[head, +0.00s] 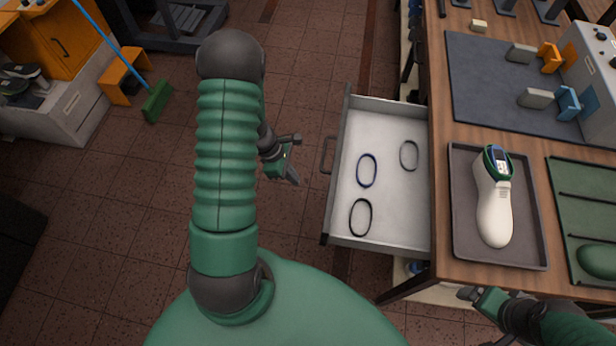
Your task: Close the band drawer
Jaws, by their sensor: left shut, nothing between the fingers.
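The band drawer (384,218) is pulled out from the left side of the wooden bench. Its grey tray holds a blue band (366,156), a black band (351,217) and a grey band (401,155). Its dark handle (325,155) is on the left front face. My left gripper (294,160) is shut and empty, just left of the handle and apart from it. My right gripper (468,296) is at the bench's near edge, below the tray; whether it is open is unclear.
A dark mat (480,100) with blocks lies behind, and a green tray (568,225) is at the right.

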